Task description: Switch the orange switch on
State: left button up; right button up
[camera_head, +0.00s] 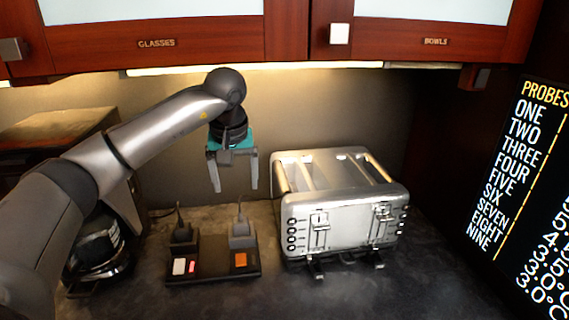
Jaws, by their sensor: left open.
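The orange switch (240,260) is on the right part of a dark power strip (212,275) on the counter. Whether it is on or off cannot be told. The strip also carries a white switch (179,266) and a small red one (192,267) on its left part. Two plugs stand in it, a black plug (181,233) on the left and a grey plug (241,232) behind the orange switch. My left gripper (236,189) is open, empty and pointing down, above and behind the strip, apart from it. My right gripper is not in view.
A silver toaster (340,212) stands close to the right of the strip. A dark rounded appliance (100,245) stands at the left, partly hidden by my arm. Wooden cabinets (200,45) hang above. The front right counter (430,290) is clear.

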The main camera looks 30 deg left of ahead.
aim_at(241, 258)
jog(key=k+l, duration=0.55)
jog(key=l, duration=0.15)
jog(key=k+l, duration=0.6)
jog(key=l, duration=0.15)
